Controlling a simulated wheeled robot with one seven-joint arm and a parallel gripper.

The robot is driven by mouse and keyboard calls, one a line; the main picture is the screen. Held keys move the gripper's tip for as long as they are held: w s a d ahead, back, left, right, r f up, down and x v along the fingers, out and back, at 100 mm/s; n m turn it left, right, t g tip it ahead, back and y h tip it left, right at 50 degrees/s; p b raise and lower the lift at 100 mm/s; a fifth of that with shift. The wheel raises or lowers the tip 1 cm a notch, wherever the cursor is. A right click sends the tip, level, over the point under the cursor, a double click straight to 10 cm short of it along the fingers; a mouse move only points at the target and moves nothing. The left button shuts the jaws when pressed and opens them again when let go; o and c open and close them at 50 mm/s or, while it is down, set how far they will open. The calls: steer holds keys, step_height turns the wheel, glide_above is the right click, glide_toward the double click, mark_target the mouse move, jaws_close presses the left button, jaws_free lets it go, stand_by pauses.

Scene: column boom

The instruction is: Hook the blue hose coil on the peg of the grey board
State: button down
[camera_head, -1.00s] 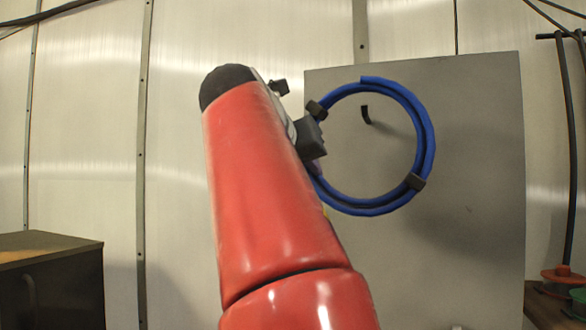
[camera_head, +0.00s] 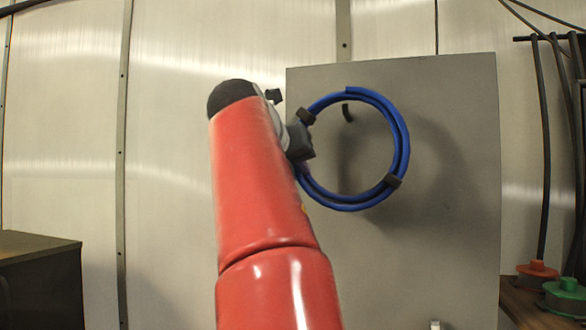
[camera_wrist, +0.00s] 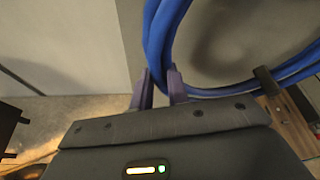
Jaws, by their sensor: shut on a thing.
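The blue hose coil (camera_head: 403,150) is a ring with dark bands, held roughly upright in front of the grey board (camera_head: 450,230). My gripper (camera_head: 303,140) is shut on the coil's left side. The wrist view shows the fingers (camera_wrist: 160,84) at the blue hose (camera_wrist: 153,45). The black peg (camera_head: 347,113) shows inside the ring, just under its top edge and left of the middle. I cannot tell whether the peg reaches through the ring. The peg cannot be made out in the wrist view.
At the right, a bench (camera_head: 525,302) holds an orange item (camera_head: 538,270) and a green item (camera_head: 566,290), with dark hoses hanging above. A dark cabinet (camera_head: 40,285) stands at the lower left. The board around the coil is otherwise bare.

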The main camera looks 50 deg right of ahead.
mark_target(299, 183)
steer(key=shift+w+d, duration=0.35)
steer(key=shift+d, duration=0.4)
steer(key=shift+w+d+f+b, duration=0.1)
steer(key=shift+f+b, duration=0.8)
steer(key=shift+f, duration=0.65)
steer(key=c, duration=1.3)
jaws_free()
steer(key=shift+f, duration=0.1)
steer(key=p+v, duration=0.1)
steer(key=v, duration=0.7)
steer(key=shift+d, duration=0.1)
